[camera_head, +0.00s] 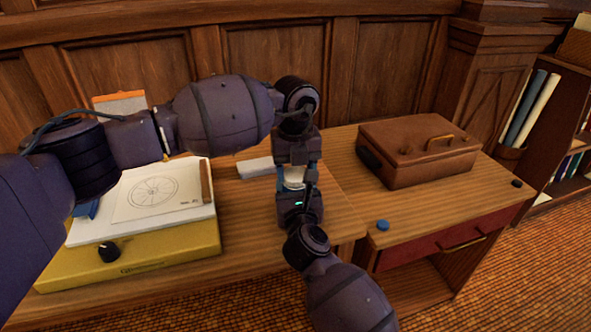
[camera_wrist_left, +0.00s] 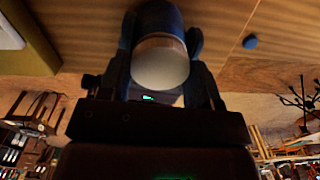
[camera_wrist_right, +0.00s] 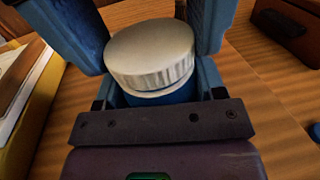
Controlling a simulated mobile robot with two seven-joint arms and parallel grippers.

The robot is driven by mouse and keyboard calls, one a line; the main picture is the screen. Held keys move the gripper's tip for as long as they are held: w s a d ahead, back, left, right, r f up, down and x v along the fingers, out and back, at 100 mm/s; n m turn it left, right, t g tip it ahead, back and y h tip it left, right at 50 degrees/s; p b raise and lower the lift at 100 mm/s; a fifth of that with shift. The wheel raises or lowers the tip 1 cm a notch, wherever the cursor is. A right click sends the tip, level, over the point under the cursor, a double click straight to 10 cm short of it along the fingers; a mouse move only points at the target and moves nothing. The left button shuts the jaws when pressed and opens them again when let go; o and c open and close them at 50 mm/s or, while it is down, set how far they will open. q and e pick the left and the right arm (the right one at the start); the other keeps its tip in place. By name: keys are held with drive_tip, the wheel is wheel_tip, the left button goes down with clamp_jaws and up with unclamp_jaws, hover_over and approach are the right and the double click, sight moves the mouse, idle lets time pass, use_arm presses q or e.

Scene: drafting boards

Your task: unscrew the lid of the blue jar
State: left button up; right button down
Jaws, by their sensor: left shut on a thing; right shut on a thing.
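The blue jar (camera_wrist_right: 160,94) stands upright with a pale, ribbed lid (camera_wrist_right: 150,50) on top. In the head view the lid (camera_head: 294,177) shows between my two grippers. My left gripper (camera_wrist_left: 162,75) reaches in from above, its fingers on either side of the lid, and is shut on it. My right gripper (camera_wrist_right: 150,62) comes in from the front and is shut on the jar's body below the lid. The lid hides the right finger contact. The jar's blue body also shows in the left wrist view (camera_wrist_left: 156,16). Its base is hidden in the head view.
A yellow box (camera_head: 150,250) with a drawing sheet (camera_head: 155,193) lies left. A brown case (camera_head: 415,150) stands on the desk at right. A small blue cap (camera_head: 382,225) lies near the front edge, a black one (camera_head: 517,183) at far right. The wood between case and jar is clear.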

sight(295, 174)
use_arm(q)
drive_tip(key=n, duration=0.5)
drive_tip(key=shift+n, duration=0.3)
drive_tip(key=n, duration=0.5)
drive_tip(key=shift+r, duration=0.35)
drive_tip(key=shift+r, duration=0.75)
drive_tip(key=shift+r, duration=0.1)
drive_tip(key=shift+r, duration=1.95)
use_arm(e)
drive_tip(key=shift+c, duration=0.7)
unclamp_jaws()
